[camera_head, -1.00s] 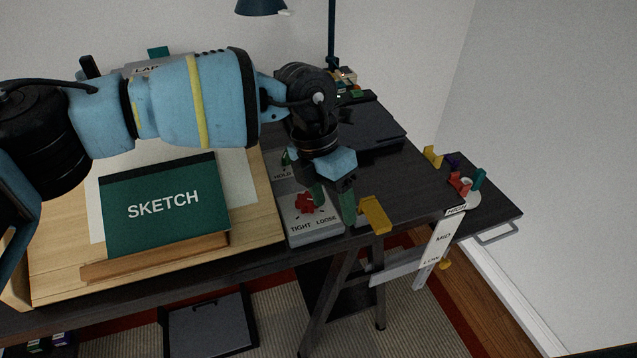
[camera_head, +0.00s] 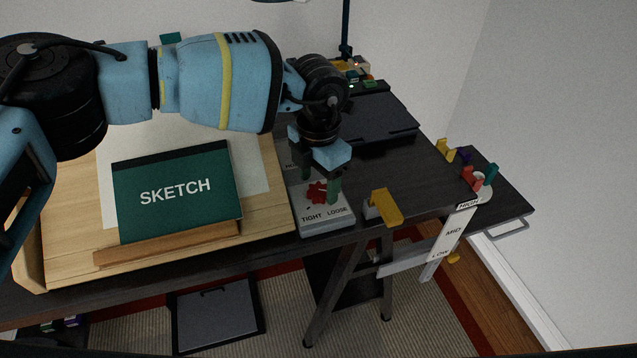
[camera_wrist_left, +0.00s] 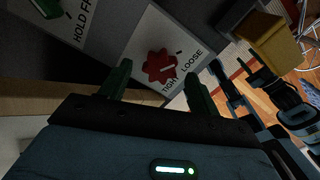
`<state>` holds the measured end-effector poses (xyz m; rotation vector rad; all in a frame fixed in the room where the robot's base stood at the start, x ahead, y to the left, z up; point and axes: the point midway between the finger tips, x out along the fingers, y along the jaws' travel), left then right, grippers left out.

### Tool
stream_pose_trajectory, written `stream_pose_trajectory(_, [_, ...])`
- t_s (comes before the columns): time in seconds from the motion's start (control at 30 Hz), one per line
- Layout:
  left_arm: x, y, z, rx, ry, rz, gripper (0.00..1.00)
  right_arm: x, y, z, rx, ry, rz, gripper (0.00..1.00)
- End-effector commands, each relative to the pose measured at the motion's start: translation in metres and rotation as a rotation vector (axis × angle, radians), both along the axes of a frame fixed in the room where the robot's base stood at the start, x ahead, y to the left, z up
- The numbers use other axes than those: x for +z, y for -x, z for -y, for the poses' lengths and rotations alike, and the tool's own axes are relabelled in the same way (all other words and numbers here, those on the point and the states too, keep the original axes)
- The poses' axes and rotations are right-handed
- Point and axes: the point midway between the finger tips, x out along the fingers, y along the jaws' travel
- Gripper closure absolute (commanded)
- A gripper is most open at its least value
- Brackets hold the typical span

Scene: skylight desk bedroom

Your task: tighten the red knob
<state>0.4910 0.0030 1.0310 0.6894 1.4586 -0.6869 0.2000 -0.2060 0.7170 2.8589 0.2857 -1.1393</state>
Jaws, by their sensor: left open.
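The red knob (camera_head: 317,193) is star-shaped and sits on a grey panel (camera_head: 328,226) marked TIGHT and LOOSE at the desk's front edge. In the left wrist view the red knob (camera_wrist_left: 161,66) has a pale pointer line and lies just beyond the fingertips. My left gripper (camera_head: 330,188) points down over the panel, its green fingers partly hiding the knob. In the left wrist view the left gripper (camera_wrist_left: 158,82) is open, with one finger on each side of the knob's direction. I cannot tell whether the fingers touch it.
A wooden drawing board (camera_head: 70,240) with a green SKETCH book (camera_head: 178,192) is left of the panel. A yellow clamp-like piece (camera_head: 386,207) stands just right of it. A HIGH/MID/LOW scale (camera_head: 452,234) is farther right. A dark case (camera_head: 378,122) lies behind.

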Motion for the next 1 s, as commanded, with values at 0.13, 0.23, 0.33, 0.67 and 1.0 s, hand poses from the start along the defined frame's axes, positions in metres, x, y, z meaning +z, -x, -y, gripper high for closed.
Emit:
stream_pose_trajectory(0.13, [-0.0121, 0.0003, 0.0001, 0.000, 0.000, 0.000, 0.38, -0.0003, 0.0003, 0.0001, 0.000, 0.000, -0.001, 0.64])
stream_pose_trajectory(0.23, [-0.0147, 0.0002, 0.0000, 0.000, 0.000, 0.000, 0.38, -0.0006, 0.0005, 0.0002, 0.000, 0.000, -0.002, 0.64])
stream_pose_trajectory(0.33, [-0.0152, 0.0001, 0.0000, 0.000, 0.001, 0.001, 0.38, -0.0007, 0.0006, 0.0002, 0.000, 0.000, -0.002, 0.64])
stream_pose_trajectory(0.67, [-0.0150, 0.0002, 0.0000, 0.000, 0.001, 0.001, 0.64, -0.0008, 0.0007, 0.0001, 0.000, 0.000, -0.002, 0.64])
stream_pose_trajectory(1.0, [-0.0150, 0.0002, 0.0000, -0.010, 0.001, 0.000, 0.82, -0.0007, 0.0008, -0.0004, -0.001, -0.001, -0.002, 0.64])
